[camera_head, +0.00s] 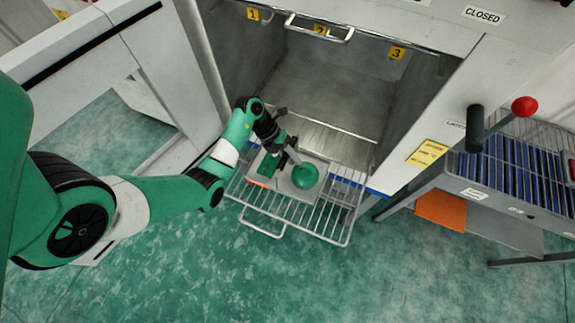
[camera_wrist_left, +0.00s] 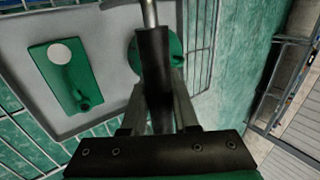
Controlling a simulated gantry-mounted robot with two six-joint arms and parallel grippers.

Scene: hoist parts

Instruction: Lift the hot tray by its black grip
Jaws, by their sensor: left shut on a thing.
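In the left wrist view the tray (camera_wrist_left: 108,22) fills the upper left, and the black grip (camera_wrist_left: 153,62) stands on a metal rod at the centre. My left gripper (camera_head: 288,146) is over the tray, its fingers (camera_wrist_left: 158,105) shut on the black grip. I cannot tell whether the tray touches the rack. My right gripper is not in view.
The wire rack (camera_head: 345,197) sticks out from the open oven chamber (camera_head: 330,85). A raised door with a handle (camera_head: 320,30) is above. A red-knobbed lever (camera_head: 524,106) and a side table with blue slats (camera_head: 510,165) stand right. The green floor in front is clear.

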